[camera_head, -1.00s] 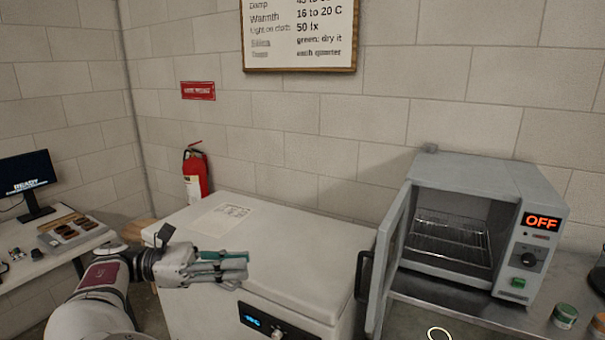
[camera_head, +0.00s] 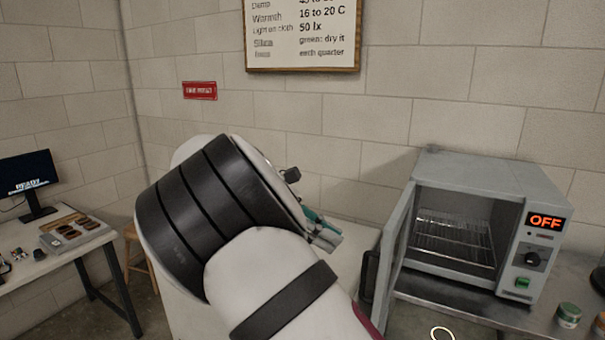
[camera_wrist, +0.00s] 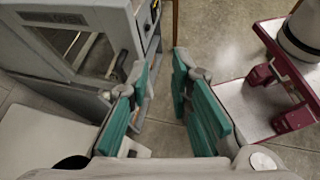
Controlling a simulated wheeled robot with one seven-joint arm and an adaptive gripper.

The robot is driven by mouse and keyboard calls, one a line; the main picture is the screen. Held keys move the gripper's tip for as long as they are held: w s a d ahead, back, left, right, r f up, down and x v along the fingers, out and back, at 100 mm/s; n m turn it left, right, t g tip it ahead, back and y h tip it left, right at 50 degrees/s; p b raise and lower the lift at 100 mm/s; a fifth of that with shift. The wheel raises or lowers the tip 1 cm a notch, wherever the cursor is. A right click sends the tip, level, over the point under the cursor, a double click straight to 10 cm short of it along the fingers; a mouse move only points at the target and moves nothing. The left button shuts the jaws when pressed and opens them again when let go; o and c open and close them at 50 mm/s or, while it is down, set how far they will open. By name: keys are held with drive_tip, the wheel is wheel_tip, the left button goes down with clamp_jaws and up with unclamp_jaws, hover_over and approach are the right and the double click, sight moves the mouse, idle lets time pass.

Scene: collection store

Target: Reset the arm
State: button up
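My gripper (camera_wrist: 163,105) shows in the wrist view with its two green-padded fingers spread apart and nothing between them. It points down toward the floor, with the oven at the left and part of my base at the right. In the head view my arm fills the middle, and only a bit of the gripper (camera_head: 322,230) shows behind it, above the white chest unit. The arm hides most of that unit and the place where the red extinguisher stood.
The grey oven (camera_head: 538,190) stands on a metal bench at right, its door (camera_head: 394,250) open and display reading OFF. Small jars (camera_head: 568,316) stand at the bench's front. A desk (camera_head: 85,245) with a monitor (camera_head: 28,172) is at left. A wooden stool (camera_head: 137,240) stands beside it.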

drive_tip(key=s+d+r+m+y, duration=0.4)
drive_tip(key=s+d+m+y, duration=0.35)
drive_tip(key=d, duration=0.55)
drive_tip(key=s+d+r+m+t+y, duration=0.1)
drive_tip(key=s+m+t+y, duration=0.5)
drive_tip(key=s, duration=1.3)
drive_tip(key=w+f+h+b, duration=0.1)
drive_tip(key=w+f+b, duration=0.1)
drive_tip(key=f+b, duration=0.3)
drive_tip(key=w+f+m+b, duration=0.1)
drive_tip(key=w+f+b, duration=0.1)
drive_tip(key=f+b, duration=0.2)
wheel_tip(320, 180, down, 4)
drive_tip(key=shift+w+d+r+t+h+b, duration=0.2)
drive_tip(key=shift+w+d+t+h+b, duration=0.05)
drive_tip(key=shift+d+t+h+b, duration=0.1)
